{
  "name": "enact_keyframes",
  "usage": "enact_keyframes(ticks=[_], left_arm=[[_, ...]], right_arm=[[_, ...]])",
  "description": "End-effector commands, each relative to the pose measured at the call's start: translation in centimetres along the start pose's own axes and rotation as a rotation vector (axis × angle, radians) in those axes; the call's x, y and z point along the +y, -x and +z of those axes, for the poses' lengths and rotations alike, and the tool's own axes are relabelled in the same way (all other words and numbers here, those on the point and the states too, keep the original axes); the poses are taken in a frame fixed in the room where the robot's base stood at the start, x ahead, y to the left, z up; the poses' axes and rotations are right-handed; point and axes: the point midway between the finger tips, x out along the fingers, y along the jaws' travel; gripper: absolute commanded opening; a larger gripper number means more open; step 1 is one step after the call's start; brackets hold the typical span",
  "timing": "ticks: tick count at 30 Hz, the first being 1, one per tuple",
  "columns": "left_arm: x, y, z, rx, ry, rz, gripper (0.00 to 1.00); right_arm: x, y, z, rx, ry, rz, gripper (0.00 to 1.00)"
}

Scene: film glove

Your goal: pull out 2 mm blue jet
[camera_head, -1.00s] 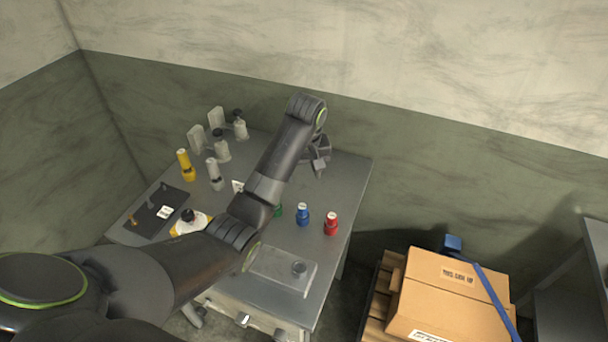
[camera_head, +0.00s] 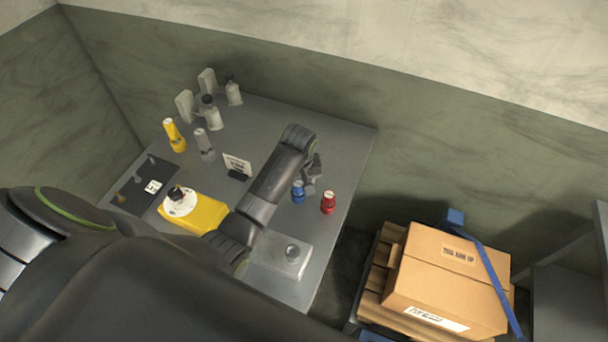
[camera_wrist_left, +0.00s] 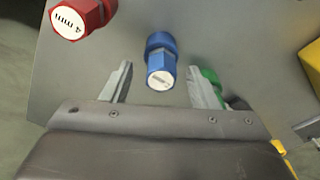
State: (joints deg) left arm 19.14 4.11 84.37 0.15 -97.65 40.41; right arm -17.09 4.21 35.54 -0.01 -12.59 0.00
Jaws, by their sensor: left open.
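The blue jet (camera_head: 298,191) stands on the grey table, and it also shows in the left wrist view (camera_wrist_left: 161,62) with a white label on its end. The label's text is too small to read. My left gripper (camera_head: 312,178) is just behind and above it. In the left wrist view the open fingers (camera_wrist_left: 160,85) lie on either side of the blue jet, with gaps between, and do not grip it. A red jet (camera_head: 328,203) stands to the right, and its label reads 4 mm in the wrist view (camera_wrist_left: 82,18). A green jet (camera_wrist_left: 210,76) is partly hidden behind one finger.
A grey block with a round hole (camera_head: 284,256) lies at the table's front. A small sign (camera_head: 237,166), a yellow box (camera_head: 207,213), yellow and grey bottles (camera_head: 174,135) and a dark mat (camera_head: 135,193) are farther left. A cardboard box (camera_head: 447,276) stands right of the table.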

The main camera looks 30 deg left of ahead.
Motion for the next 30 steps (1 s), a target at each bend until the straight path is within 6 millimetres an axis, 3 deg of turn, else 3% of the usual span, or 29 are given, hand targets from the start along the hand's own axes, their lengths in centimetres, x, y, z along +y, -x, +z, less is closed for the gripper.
enact_keyframes(ticks=[5,14,24,30], left_arm=[[-0.59,-1.08,0.76,-0.001,0.003,-0.001,0.54],[-0.64,-1.19,0.83,-0.001,0.004,0.0,0.53],[-0.63,-1.18,0.81,-0.001,0.004,0.0,0.08],[-0.63,-1.11,0.8,0.0,0.004,0.0,0.05]], right_arm=[[0.04,0.0,-0.01,0.0,0.0,0.0,0.5],[0.58,0.01,0.11,-0.001,0.003,0.007,0.5],[0.76,0.03,0.26,-0.004,0.003,0.009,0.5],[0.74,0.02,0.26,-0.004,0.003,0.009,0.5]])
